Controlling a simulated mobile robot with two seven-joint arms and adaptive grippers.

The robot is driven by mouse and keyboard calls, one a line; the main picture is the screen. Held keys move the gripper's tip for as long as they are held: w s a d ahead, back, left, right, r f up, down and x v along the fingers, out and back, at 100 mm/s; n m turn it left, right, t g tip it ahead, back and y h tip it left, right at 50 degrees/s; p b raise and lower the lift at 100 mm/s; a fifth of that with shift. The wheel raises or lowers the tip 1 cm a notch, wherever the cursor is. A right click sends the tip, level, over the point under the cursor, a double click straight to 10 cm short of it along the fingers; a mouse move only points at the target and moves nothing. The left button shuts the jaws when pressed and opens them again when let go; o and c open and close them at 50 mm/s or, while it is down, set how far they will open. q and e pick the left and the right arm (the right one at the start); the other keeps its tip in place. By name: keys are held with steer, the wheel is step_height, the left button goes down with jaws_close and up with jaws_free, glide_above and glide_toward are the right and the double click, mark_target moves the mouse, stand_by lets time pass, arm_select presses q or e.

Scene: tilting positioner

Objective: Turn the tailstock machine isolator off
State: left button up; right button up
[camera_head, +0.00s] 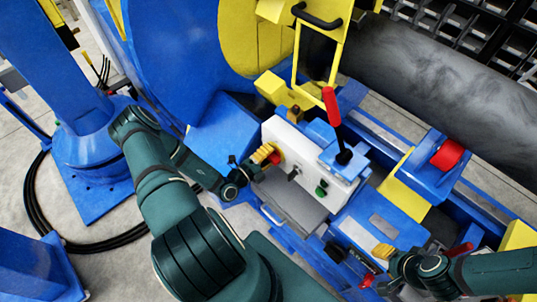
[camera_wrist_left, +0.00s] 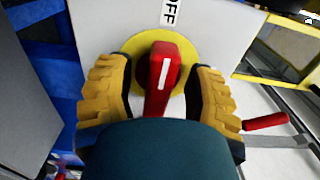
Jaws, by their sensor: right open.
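The isolator has a red handle (camera_wrist_left: 166,72) with a white line on a round yellow plate (camera_wrist_left: 208,47), set in a pale panel. An OFF label (camera_wrist_left: 171,12) is above the plate, and the white line points up toward it. In the head view the red handle (camera_head: 277,157) shows at the left end of the white box (camera_head: 290,136), partly hidden by my left gripper (camera_head: 263,155). In the wrist view my left gripper's yellow fingers (camera_wrist_left: 161,92) stand on both sides of the handle, with gaps visible. My right gripper (camera_head: 384,251) is open at the lower right.
A large grey cylinder (camera_head: 430,85) lies at the right. Black cable (camera_head: 45,225) curves across the floor at left.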

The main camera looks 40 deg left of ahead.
arm_select(q)
steer(key=s+a, duration=0.1)
steer(key=s, duration=1.1)
stand_by(0.4)
